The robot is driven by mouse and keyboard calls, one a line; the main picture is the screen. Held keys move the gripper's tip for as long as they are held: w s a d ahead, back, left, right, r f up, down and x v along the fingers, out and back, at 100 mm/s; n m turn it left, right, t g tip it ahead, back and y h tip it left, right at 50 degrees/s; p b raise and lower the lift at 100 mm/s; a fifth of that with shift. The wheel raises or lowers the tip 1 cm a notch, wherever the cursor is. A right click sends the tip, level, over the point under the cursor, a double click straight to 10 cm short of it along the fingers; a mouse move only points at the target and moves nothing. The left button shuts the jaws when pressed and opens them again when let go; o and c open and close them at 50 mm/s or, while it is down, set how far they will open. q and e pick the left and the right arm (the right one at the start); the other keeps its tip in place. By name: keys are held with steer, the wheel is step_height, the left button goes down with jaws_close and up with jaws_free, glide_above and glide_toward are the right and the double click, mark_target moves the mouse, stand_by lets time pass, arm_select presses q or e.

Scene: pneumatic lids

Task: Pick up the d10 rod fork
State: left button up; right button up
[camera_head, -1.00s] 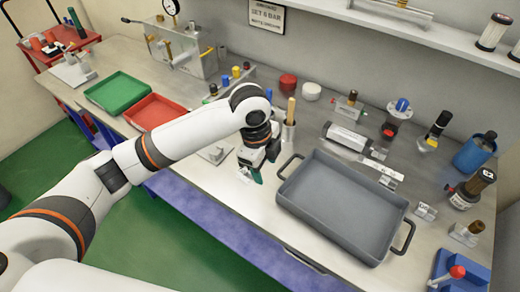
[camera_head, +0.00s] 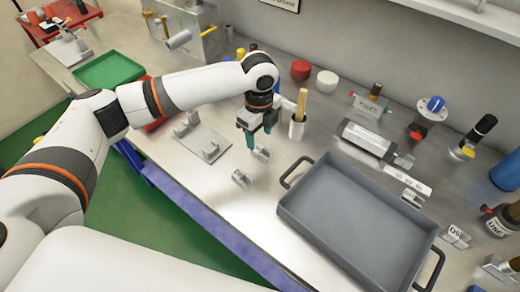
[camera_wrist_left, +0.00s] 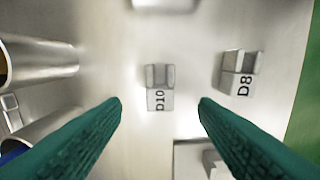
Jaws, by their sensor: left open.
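The d10 rod fork, a small grey metal block with two prongs and a "D10" label, stands on the bench in the left wrist view (camera_wrist_left: 159,88). It also shows in the head view (camera_head: 261,154), just below my left gripper (camera_head: 259,140). That gripper is open and empty, its green fingers pointing down. In the left wrist view the fork lies ahead, between the lines of the two fingertips (camera_wrist_left: 160,104), and is not touched. A similar fork marked "D8" (camera_wrist_left: 240,72) stands to its right; it shows in the head view (camera_head: 241,179). My right gripper is not in view.
A grey tray with handles (camera_head: 285,212) stands to the right of the forks. A metal cup (camera_head: 297,128) holding a wooden-handled tool is close to the right of the gripper. A metal plate with blocks (camera_head: 203,145) lies to the left. Bench between plate and tray is mostly clear.

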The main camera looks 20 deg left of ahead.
mark_target(260, 150)
arm_select(q)
steer(key=shift+w+f, duration=0.15)
steer(key=shift+f, duration=0.15)
steer(key=shift+s+d+f+p, duration=0.1)
steer(key=shift+s+f+p, duration=0.1)
steer(key=shift+f+p, duration=0.6)
step_height(260, 150, down, 3)
steer(key=shift+r, duration=0.2)
steer(key=shift+f, duration=0.45)
steer(key=shift+c, duration=0.2)
steer(key=c, duration=1)
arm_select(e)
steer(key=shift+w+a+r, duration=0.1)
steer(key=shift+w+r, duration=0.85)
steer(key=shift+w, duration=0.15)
